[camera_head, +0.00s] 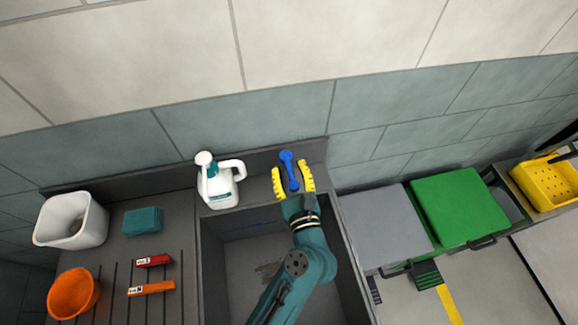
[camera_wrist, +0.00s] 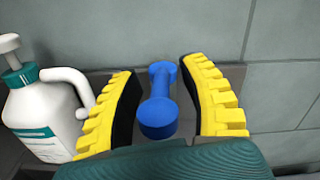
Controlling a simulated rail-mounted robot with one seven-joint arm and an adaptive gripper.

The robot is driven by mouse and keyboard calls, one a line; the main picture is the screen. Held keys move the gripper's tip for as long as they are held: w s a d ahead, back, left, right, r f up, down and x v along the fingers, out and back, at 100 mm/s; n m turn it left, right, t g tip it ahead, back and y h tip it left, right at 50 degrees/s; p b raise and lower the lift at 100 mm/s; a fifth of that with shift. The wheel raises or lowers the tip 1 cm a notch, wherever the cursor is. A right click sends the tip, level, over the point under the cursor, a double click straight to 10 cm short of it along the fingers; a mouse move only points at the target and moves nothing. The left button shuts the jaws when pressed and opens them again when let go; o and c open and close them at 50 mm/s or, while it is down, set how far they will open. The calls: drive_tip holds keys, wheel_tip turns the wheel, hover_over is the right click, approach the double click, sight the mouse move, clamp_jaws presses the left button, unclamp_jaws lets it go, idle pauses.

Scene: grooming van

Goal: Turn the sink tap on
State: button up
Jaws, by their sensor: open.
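The blue sink tap lever (camera_head: 287,160), a short bar with rounded ends, stands at the back rim of the dark sink (camera_head: 208,262). My gripper (camera_head: 293,178) has yellow ridged fingers and is open, reaching over the sink from the front. One finger is on each side of the blue lever. In the wrist view the lever (camera_wrist: 160,95) lies between the fingers with a visible gap on both sides, nearer the left finger at its lower end. The spout and any water are not visible; my arm covers part of the basin.
A white jug with a pump top (camera_head: 218,185) stands close left of my gripper. The left counter holds a white bin (camera_head: 72,220), a teal block (camera_head: 142,221), an orange bucket (camera_head: 73,293) and red and orange items. Grey and green lids (camera_head: 460,208) are at right. A tiled wall is behind.

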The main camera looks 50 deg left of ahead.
drive_tip(key=shift+w+a, duration=0.2)
drive_tip(key=shift+a, duration=0.25)
clamp_jaws()
drive_tip(key=shift+d, duration=0.1)
